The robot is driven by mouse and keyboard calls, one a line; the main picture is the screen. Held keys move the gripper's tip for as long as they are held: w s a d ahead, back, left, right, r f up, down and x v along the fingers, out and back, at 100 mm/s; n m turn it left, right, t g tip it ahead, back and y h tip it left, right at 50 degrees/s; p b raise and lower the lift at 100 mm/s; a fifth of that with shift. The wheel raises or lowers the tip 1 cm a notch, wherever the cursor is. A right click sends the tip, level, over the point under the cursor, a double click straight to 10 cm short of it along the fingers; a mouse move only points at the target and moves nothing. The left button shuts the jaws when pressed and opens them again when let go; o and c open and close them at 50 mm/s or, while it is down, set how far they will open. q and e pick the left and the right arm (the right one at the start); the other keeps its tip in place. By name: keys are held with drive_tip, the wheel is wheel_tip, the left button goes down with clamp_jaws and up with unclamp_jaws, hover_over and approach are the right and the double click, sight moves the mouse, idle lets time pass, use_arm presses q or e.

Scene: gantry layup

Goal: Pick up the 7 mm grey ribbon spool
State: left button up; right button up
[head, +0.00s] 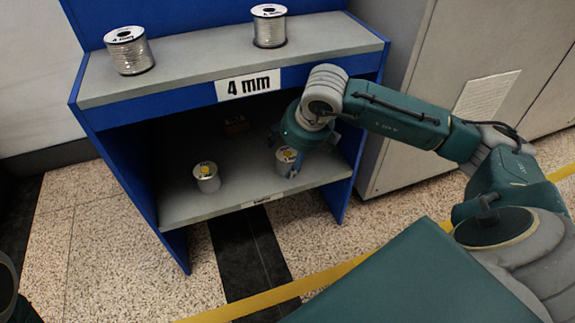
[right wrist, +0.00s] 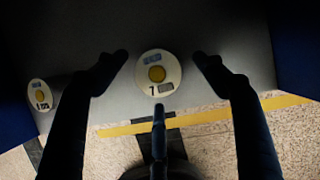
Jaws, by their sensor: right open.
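The 7 mm spool (right wrist: 158,73) stands upright on the lower shelf, its round white top with a yellow centre and a "7" label facing the right wrist camera. In the head view this spool (head: 282,158) is at the right of the lower shelf, partly hidden by my right gripper (head: 292,160). My right gripper is open, its fingers pointing down over the spool. In the right wrist view the gripper's fingers (right wrist: 160,62) stand apart on either side of the spool, with gaps; a third finger shows below it. My left gripper is not in view.
A second spool (head: 207,177) stands left on the lower shelf (head: 235,199); it also shows in the wrist view (right wrist: 40,95). Two silver spools (head: 129,51) (head: 269,26) stand on the upper shelf (head: 200,72), labelled "4 mm" (head: 248,84). Blue side panels flank the shelf.

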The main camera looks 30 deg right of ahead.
drive_tip(key=shift+x, duration=0.85)
drive_tip(key=shift+r, duration=0.15)
drive_tip(key=c, duration=1.6)
drive_tip(key=shift+o, duration=0.2)
